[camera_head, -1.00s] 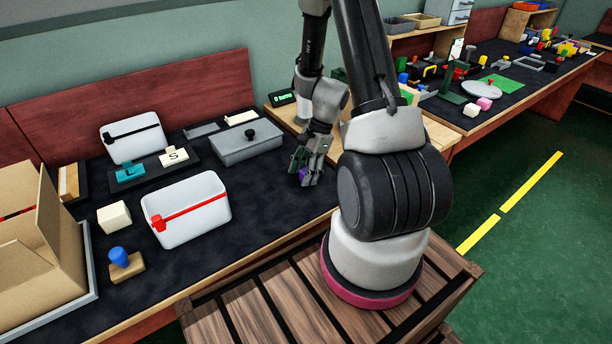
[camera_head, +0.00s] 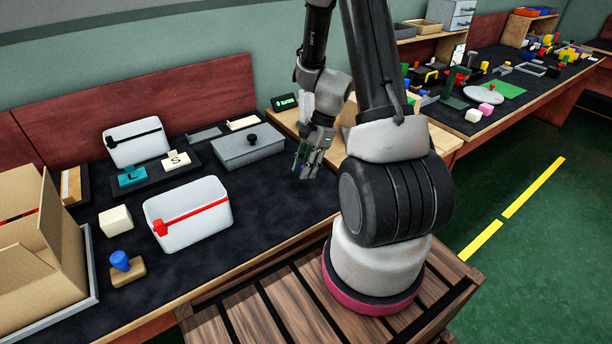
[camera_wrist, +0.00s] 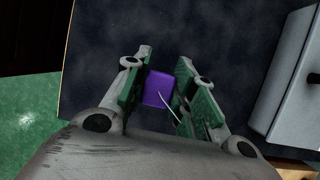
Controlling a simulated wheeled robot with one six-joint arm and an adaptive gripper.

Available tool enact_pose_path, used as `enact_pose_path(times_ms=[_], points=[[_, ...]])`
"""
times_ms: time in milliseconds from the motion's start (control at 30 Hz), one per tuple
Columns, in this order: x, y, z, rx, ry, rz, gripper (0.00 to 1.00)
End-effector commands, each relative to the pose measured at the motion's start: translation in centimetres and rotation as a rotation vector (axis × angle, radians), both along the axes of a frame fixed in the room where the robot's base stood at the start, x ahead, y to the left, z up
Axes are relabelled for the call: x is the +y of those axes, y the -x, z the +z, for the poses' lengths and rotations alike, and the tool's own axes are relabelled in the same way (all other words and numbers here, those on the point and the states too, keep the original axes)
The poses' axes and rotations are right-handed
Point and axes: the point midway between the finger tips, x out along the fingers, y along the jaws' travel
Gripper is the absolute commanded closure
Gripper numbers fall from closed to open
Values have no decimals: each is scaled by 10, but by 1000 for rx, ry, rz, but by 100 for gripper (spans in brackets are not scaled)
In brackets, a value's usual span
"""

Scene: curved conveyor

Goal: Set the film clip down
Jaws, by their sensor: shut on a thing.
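The film clip appears to be the small purple piece (camera_wrist: 158,90) in the wrist view. It sits between the green-padded fingers of my gripper (camera_wrist: 160,88), which is shut on it. A thin pale line crosses near its lower right edge. In the head view my gripper (camera_head: 309,168) points down over the dark mat (camera_head: 270,210), right of the grey lidded box; its fingers mostly hide the piece there. I cannot tell exactly how high the fingertips are above the mat.
A grey lidded box (camera_head: 248,147) stands left of my gripper. A white bin with a red strip (camera_head: 190,222), a cream cube (camera_head: 115,220), a blue-handled stamp (camera_head: 124,268) and an open carton (camera_head: 45,240) lie further left. The mat's front right part is clear.

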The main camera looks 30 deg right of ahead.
Motion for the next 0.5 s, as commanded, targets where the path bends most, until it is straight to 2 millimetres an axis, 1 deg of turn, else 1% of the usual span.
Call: enact_pose_path(times_ms=[33, 100, 200, 333, 500], points=[[0, -1, 13, -5, 2, 2, 94], [0, -1, 28, -6, 2, 1, 94], [0, 0, 46, -3, 1, 0, 94], [0, 0, 59, -1, 1, 1, 94], [1, 1, 64, 1, 0, 30, 94]])
